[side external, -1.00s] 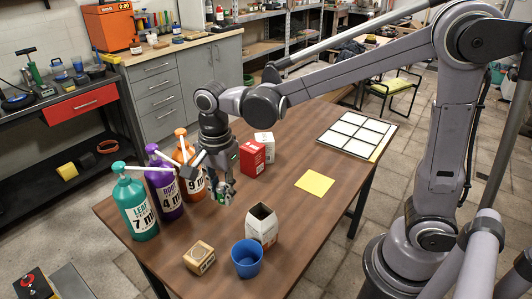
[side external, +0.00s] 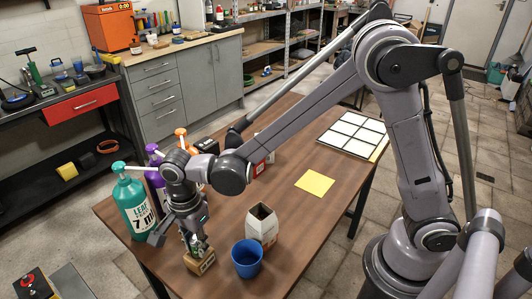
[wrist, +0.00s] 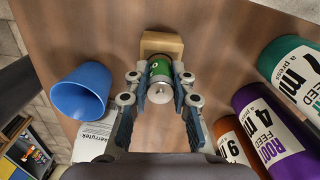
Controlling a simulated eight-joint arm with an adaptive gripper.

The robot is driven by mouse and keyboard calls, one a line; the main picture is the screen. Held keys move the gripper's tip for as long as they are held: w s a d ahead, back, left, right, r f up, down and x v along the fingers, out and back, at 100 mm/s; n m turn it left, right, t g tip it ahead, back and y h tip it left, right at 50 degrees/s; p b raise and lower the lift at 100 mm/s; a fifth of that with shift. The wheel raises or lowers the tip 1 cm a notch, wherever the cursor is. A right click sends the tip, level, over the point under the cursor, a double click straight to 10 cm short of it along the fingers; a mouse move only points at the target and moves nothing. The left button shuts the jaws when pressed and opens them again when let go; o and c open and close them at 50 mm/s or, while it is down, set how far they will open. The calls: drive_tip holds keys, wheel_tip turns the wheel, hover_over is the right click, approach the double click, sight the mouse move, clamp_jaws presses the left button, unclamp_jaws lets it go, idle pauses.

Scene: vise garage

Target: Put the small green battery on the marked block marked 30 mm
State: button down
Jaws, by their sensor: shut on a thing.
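The small green battery (wrist: 160,68) has a silver end and is between the fingertips of my gripper (wrist: 159,82) in the wrist view. The side view shows my gripper (side external: 196,240) pointing down, just over the wooden block (side external: 201,264) near the table's front edge. The block also shows in the wrist view (wrist: 162,42), behind the battery. Its front has a dark marking too small to read. The fingers cover much of the battery in the side view. I cannot tell whether the battery touches the block's top.
A blue cup (side external: 247,259) stands right of the block, with an open white carton (side external: 262,226) behind it. Teal (side external: 135,207) and purple (side external: 157,188) pump bottles stand to the left. A yellow square (side external: 314,183) and a white-tiled panel (side external: 352,134) lie farther back; the table around them is clear.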

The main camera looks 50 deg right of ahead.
drive_tip(key=shift+f, duration=0.15)
drive_tip(key=c, duration=1.1)
unclamp_jaws()
drive_tip(key=shift+c, duration=0.2)
